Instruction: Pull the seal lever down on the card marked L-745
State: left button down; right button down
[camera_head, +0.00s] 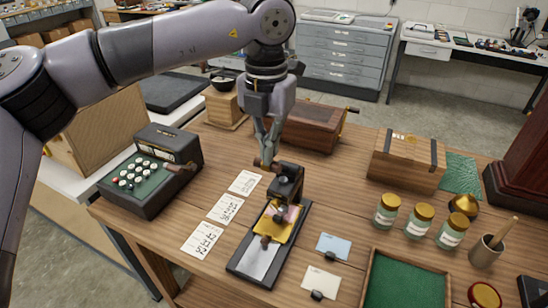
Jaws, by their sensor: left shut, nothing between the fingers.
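A black seal press (288,181) stands on the wooden table, on a dark base plate (240,268). Its lever has a brown handle (270,167) that points left from the top. A yellow card or pad (284,228) with a pink piece lies under the press, above a pale sheet. My left gripper (264,158) is shut and points down at the lever handle; I cannot tell whether it touches it. White cards with writing lie to the left: a far one (245,182), a middle one (225,208) and a near one (202,240). I cannot read L-745 on any card.
A blue card (333,246) and a cream card (322,282) lie right of the press. A green-lined tray (367,282), several jars (419,221) and a wooden box (407,163) stand further right. A keyed machine (150,170) stands left; a long brown box (310,126) is behind.

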pick_arm(q)
jog(key=shift+r+p, duration=1.65)
jog(key=shift+r, duration=0.85)
